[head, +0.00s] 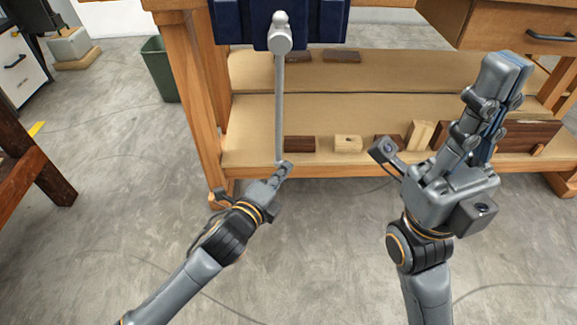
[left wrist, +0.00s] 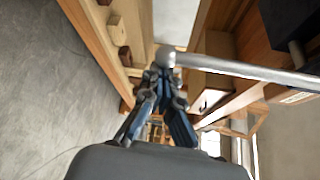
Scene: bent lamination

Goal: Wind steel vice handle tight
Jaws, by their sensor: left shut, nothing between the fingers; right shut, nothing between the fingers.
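The blue vice (head: 232,22) is at the top of the head view, with its grey screw head (head: 280,35) facing me. The steel handle (head: 279,105) hangs almost straight down from it. My left gripper (head: 285,168) is shut and empty at the handle's lower end. In the left wrist view, the handle (left wrist: 250,72) runs in from the right, and its rounded end lies just beyond my left fingertips (left wrist: 163,72). I cannot tell whether they touch. My right gripper (head: 508,66) is shut and empty at the right, pointing up and well away from the handle.
The vice is on a wooden workbench with a leg (head: 190,100) left of the handle. Its lower shelf (head: 250,110) holds several wood blocks, including a pale one (head: 348,143). A green bin (head: 160,68) stands left. The floor (head: 110,190) in front is clear.

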